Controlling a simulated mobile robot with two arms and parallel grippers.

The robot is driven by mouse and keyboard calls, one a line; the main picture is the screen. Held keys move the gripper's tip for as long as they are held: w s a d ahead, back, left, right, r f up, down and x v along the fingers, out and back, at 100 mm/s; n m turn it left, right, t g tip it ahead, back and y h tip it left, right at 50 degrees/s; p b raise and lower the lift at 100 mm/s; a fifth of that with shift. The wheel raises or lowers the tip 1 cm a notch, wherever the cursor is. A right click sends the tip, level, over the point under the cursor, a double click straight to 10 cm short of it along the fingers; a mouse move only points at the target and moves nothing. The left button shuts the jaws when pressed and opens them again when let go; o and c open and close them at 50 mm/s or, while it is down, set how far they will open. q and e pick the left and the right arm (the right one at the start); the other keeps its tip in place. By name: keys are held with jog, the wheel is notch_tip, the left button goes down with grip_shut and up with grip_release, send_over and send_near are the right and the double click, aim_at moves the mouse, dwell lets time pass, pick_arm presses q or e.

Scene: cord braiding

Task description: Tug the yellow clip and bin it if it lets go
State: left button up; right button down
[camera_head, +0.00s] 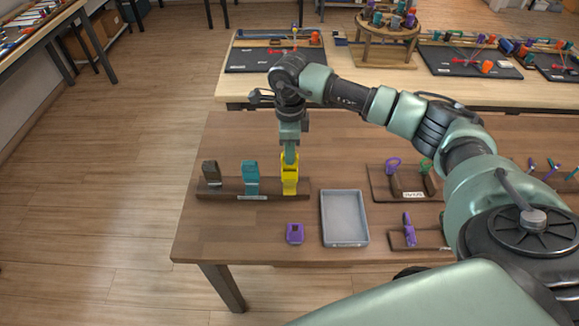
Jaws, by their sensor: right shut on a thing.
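The yellow clip (290,182) stands upright on the dark wooden rail (225,193) at the left of the near table. It is the rightmost of the clips on that rail. My right gripper (290,158) points down from above and is shut on the top of the yellow clip; its fingers partly hide the clip's upper end. A grey shallow tray (344,240), which may be the bin, lies to the right and nearer; it looks empty. My left gripper is not in view.
A black clip (211,172) and a teal clip (250,176) stand on the same rail. A purple piece (295,233) lies on the table left of the tray. Racks with purple and green parts (410,180) stand to the right, partly under my arm.

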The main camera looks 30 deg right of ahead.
jog(key=shift+r+p, duration=0.45)
jog(key=shift+r, duration=0.65)
